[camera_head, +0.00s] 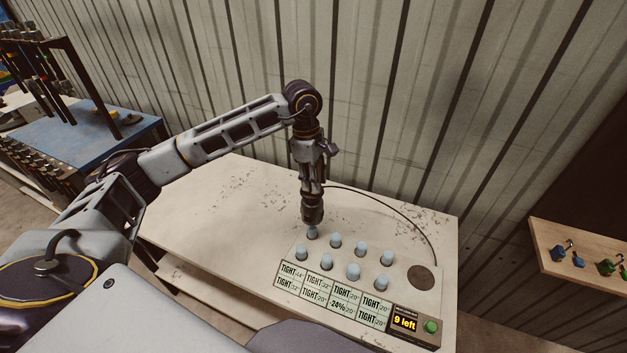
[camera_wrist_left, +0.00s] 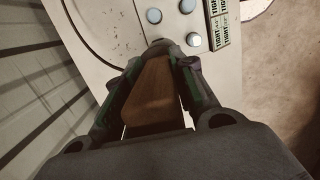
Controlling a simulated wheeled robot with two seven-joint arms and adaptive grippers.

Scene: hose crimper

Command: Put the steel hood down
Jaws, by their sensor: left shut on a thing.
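My left gripper (camera_head: 312,190) points straight down over the back-left corner of the crimper panel (camera_head: 285,257). It is shut on a dark, rounded piece, which I take to be the steel hood (camera_head: 313,213). The hood is upright, just above or touching the back-left pale blue capped post (camera_head: 312,233); I cannot tell whether they touch. In the left wrist view, a brown surface (camera_wrist_left: 150,105) shows between the fingers, and the fingertips hide the post below. My right gripper is not in view.
Several other blue-capped posts (camera_head: 353,271) stand in two rows close by. In front are readouts (camera_head: 330,297), mostly "TIGHT", one "24%", a "9 left" display (camera_head: 405,322) and a green button (camera_head: 431,327). A dark disc (camera_head: 421,278) lies right. The bench's left part (camera_head: 215,210) is clear.

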